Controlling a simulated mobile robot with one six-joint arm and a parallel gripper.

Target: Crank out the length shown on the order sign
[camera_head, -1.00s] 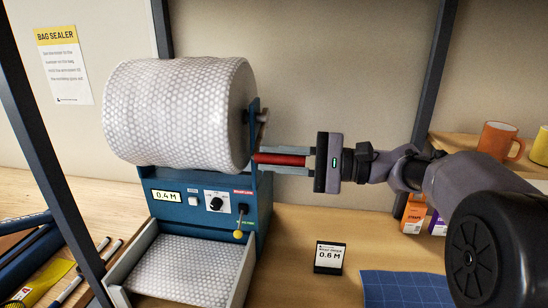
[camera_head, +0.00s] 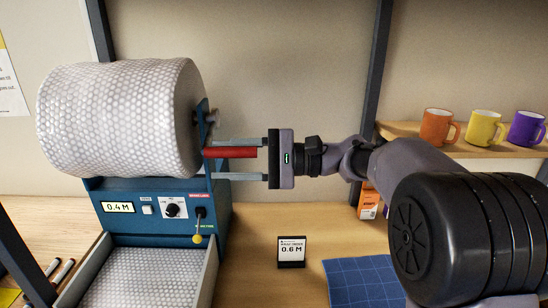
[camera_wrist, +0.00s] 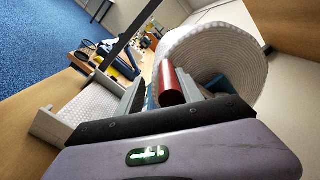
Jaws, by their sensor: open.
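A large bubble-wrap roll (camera_head: 120,120) sits on a blue dispenser (camera_head: 160,225). Its display (camera_head: 118,207) reads 0.4 M. The red crank handle (camera_head: 232,153) sticks out sideways at the roll's right end. My gripper (camera_head: 214,159) is open around the handle, one finger above and one below, with gaps visible. In the wrist view the red handle (camera_wrist: 171,85) lies between the two fingers. Bubble wrap lies in the tray (camera_head: 209,280) below the roll.
A yellow-knobbed lever (camera_head: 197,238) is on the dispenser's front beside a black dial (camera_head: 174,208). A blue gridded mat (camera_head: 365,282) lies to the right. A shelf holds orange (camera_head: 436,127), yellow (camera_head: 483,127) and purple (camera_head: 526,128) mugs. A dark post (camera_head: 376,70) stands behind my arm.

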